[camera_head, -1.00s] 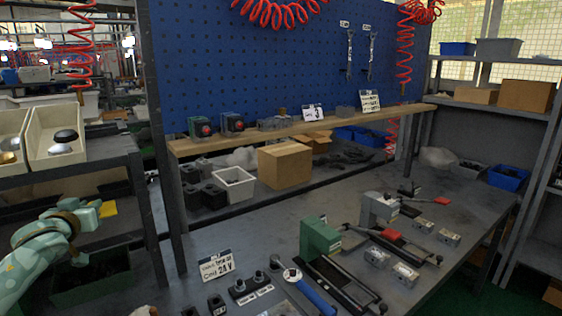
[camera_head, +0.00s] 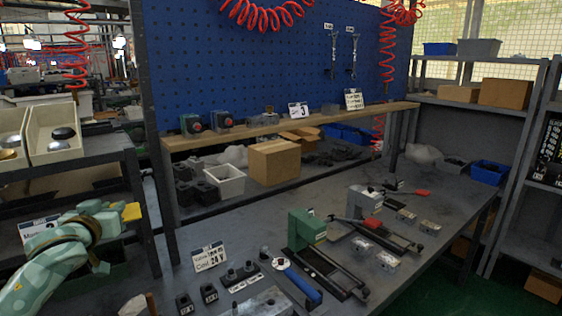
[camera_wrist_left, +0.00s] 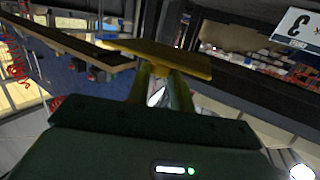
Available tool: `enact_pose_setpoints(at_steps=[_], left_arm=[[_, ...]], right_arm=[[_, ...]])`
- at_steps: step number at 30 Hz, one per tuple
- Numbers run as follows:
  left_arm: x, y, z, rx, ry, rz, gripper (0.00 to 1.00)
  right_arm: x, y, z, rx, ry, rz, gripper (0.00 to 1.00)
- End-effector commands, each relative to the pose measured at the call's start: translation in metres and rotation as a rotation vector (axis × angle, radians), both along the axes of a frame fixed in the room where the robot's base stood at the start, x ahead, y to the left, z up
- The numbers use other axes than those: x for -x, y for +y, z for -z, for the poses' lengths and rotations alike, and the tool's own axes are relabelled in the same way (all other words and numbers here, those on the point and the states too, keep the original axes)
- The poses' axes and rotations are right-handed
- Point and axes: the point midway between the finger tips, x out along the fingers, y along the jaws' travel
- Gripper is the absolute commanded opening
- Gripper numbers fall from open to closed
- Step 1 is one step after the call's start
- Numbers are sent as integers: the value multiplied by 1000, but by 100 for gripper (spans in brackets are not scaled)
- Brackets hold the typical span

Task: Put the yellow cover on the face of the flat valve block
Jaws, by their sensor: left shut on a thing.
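My left gripper (camera_head: 118,212) is shut on the yellow cover (camera_head: 132,212), held in the air at the left, beside the bench's left post. In the left wrist view the yellow cover (camera_wrist_left: 165,58) is a thin plate across the tips of the gripper fingers (camera_wrist_left: 160,88). A flat grey metal block (camera_head: 262,303) lies at the front edge of the bench, partly cut off by the picture's bottom. I cannot tell for sure whether it is the flat valve block. The cover is well apart from it.
A "24 V" sign (camera_head: 209,257) stands at the left. A steel post (camera_head: 150,150) rises beside my left gripper.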

Motion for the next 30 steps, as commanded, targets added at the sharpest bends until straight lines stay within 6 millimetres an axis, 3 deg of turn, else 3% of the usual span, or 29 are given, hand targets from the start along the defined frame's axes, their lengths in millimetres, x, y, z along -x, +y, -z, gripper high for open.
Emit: enact_pose_setpoints(at_steps=[5, 9, 13, 18, 24, 30], left_arm=[[29, -72, 18, 7, 1, 82, 0], [75, -138, 36, 11, 3, 149, 0], [123, -181, 49, 11, 4, 183, 0], [162, -207, 71, 4, 6, 201, 0], [174, -212, 96, 0, 2, 200, 0], [175, -212, 99, 0, -1, 200, 0]], right_arm=[[3, 0, 0, 1, 5, 0, 36], [3, 0, 0, 1, 5, 0, 36], [3, -1, 0, 1, 5, 0, 36], [4, -1, 0, 2, 6, 0, 36], [4, -1, 0, 2, 6, 0, 36], [4, -1, 0, 2, 6, 0, 36]])
